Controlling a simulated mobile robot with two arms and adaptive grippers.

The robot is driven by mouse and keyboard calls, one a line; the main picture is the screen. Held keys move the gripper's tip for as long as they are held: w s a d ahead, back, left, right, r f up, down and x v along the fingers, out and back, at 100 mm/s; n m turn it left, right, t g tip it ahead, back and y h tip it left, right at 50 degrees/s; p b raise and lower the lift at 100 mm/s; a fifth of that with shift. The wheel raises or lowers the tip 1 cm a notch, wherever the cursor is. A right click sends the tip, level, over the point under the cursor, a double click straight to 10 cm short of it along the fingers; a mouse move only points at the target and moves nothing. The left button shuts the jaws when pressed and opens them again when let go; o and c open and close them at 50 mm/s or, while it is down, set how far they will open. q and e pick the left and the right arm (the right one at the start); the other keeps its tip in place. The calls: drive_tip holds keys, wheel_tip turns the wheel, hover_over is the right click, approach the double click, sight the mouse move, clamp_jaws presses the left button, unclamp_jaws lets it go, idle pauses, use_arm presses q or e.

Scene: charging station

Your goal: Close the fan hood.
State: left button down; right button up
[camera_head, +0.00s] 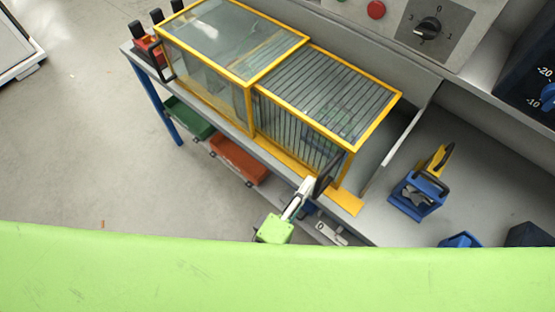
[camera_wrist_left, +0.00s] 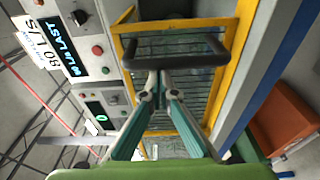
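The fan hood (camera_head: 318,101) has a yellow frame with clear, barred panels and stands on the grey workbench beside a second yellow-framed glass section (camera_head: 223,37). Its black handle (camera_head: 323,176) is on the near right end; it shows large in the left wrist view (camera_wrist_left: 218,48) in front of the barred panel. My left gripper (camera_head: 308,184) is at this handle. In the wrist view its two fingers (camera_wrist_left: 160,76) come close together at the handle's bar and appear shut on it. The exact contact at the tips is partly hidden. My right gripper is not in view.
A blue and yellow device (camera_head: 420,190) stands on the bench to the right. A grey panel with a black dial (camera_head: 428,27) and red button (camera_head: 376,9) is behind. Green (camera_head: 188,118) and orange (camera_head: 238,158) bins sit below the bench edge. The floor at left is clear.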

use_arm(q)
drive_tip(key=s+d, duration=0.5)
drive_tip(key=d, duration=0.2)
drive_tip(key=shift+s+b, duration=0.25)
drive_tip(key=shift+b, duration=0.05)
drive_tip(key=shift+d+f, duration=0.1)
